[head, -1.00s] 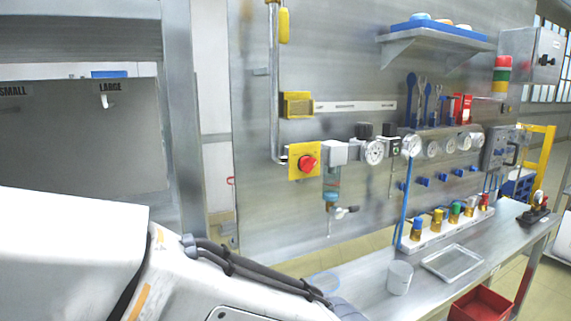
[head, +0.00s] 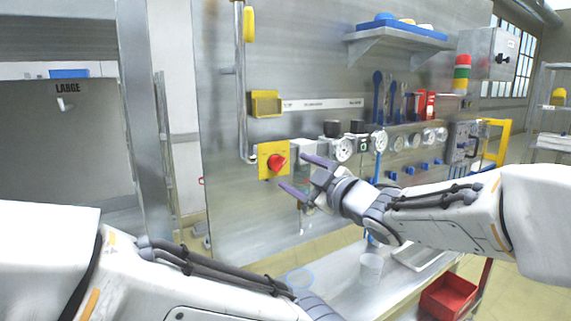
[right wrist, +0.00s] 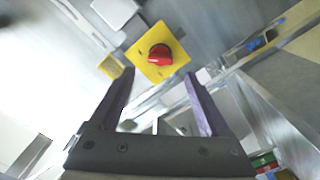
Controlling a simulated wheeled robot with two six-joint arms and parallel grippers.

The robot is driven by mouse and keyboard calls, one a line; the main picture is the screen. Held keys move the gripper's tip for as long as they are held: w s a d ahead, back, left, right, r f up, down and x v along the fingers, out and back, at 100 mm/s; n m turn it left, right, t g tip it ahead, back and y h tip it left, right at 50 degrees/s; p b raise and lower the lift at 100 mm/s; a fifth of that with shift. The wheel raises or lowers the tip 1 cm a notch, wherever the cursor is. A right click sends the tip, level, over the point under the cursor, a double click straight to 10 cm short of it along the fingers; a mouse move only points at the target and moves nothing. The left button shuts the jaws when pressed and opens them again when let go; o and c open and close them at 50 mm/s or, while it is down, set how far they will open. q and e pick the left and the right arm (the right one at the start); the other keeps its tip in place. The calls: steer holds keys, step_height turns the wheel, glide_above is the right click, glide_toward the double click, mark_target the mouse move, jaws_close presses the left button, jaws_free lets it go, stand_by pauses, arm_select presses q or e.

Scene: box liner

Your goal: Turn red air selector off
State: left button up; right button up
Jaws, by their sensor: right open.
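The red air selector (head: 276,162) is a red knob on a square yellow plate (head: 265,172) fixed to the metal panel. In the right wrist view the red knob (right wrist: 159,54) sits on its yellow plate beyond the fingertips, roughly between them. My right gripper (head: 296,172) is open and empty, to the right of the knob in the head view and apart from it. Its two purple fingers also show in the right wrist view (right wrist: 158,80). My left arm crosses the lower left of the head view, and its gripper is out of frame.
A filter unit and gauges (head: 342,149) are right of the knob, partly behind my right gripper. A metal pipe (head: 241,90) runs down beside the plate. A clear cup (head: 370,267) stands on the bench, and a red bin (head: 447,297) sits lower right.

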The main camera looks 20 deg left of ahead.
mark_target(281, 168)
steer(key=p+x, duration=0.1)
steer(key=x, duration=0.5)
steer(key=shift+w+a, duration=0.1)
steer(key=shift+a, duration=0.1)
steer(key=shift+c, duration=0.3)
jaws_close()
steer(key=shift+f+n+b, duration=0.15)
steer(key=shift+n+b, duration=0.7)
steer(key=shift+f+n+b, duration=0.15)
steer(key=shift+n+b, duration=0.65)
steer(key=shift+n, duration=0.05)
steer(key=n+b, duration=0.3)
steer(key=n, duration=0.1)
steer(key=shift+n, duration=0.3)
steer(key=n+b, duration=0.3)
steer(key=n, duration=0.2)
steer(key=n+b, duration=0.2)
steer(key=n, duration=0.2)
steer(key=shift+n, duration=0.6)
